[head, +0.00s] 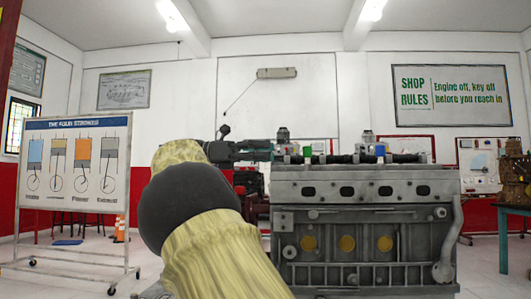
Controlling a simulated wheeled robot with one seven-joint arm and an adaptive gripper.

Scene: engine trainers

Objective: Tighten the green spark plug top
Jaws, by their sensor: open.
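The green spark plug top (307,151) is a small green block on the top of the grey engine block (365,187), left of its middle. A similar blue top (380,150) sits further right along the same row. My gripper (268,151) is dark and reaches in from the left at about the height of the engine top. Its tips are near the engine's left end, left of the green top, with a visible gap in the picture. It is open and I see nothing held in it. The lower part of the green top is partly hidden by engine parts.
Grey upright fittings (283,138) stand close to the green top, and a dark rail runs along the engine top. A four-strokes board (72,180) stands at the left. A table (513,210) is at the right edge. Space above the engine is clear.

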